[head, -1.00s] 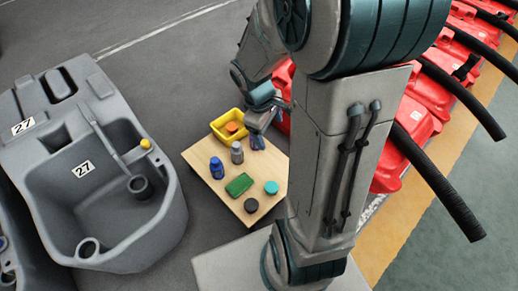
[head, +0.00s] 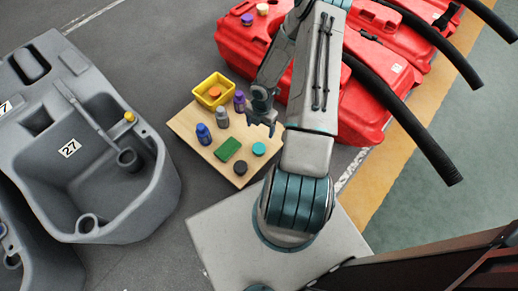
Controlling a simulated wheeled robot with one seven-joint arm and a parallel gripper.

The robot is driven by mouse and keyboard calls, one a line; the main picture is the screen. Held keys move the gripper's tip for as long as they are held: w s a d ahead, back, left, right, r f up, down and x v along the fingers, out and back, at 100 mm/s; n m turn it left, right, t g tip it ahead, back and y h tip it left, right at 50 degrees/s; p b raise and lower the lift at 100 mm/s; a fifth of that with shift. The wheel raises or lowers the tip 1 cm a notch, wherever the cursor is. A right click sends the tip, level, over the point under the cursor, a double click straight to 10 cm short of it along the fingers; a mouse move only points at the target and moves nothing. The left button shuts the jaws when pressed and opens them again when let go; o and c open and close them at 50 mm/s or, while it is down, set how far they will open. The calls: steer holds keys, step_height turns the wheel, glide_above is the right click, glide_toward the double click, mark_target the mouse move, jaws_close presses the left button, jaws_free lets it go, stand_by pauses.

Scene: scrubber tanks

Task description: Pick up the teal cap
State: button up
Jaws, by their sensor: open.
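The teal cap (head: 259,149) is a small round disc lying on the right part of a light wooden board (head: 193,139). The teal cap is fully in view and apart from the gripper as far as I can see.
A dark cap (head: 240,168), a green block (head: 228,149), a blue bottle (head: 204,134), a grey bottle (head: 222,117) and a purple bottle (head: 240,101) share the board. A yellow bin (head: 206,80) holds an orange item. Grey tanks (head: 140,205) stand left, red tanks (head: 360,115) right.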

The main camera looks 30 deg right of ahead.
steer(key=f, duration=0.1)
steer(key=b, duration=0.4)
glide_above(259, 148)
steer(key=f, duration=0.7)
steer(key=shift+w+f, duration=0.25)
steer(key=shift+s+f+b, duration=0.15)
steer(key=shift+f+b, duration=0.7)
steer(key=shift+f, duration=0.8)
steer(key=shift+s+f+b, duration=0.1)
steer(key=shift+f+b, duration=0.75)
steer(key=shift+f, duration=0.75)
steer(key=shift+r, duration=0.1)
steer(key=c, duration=1.1)
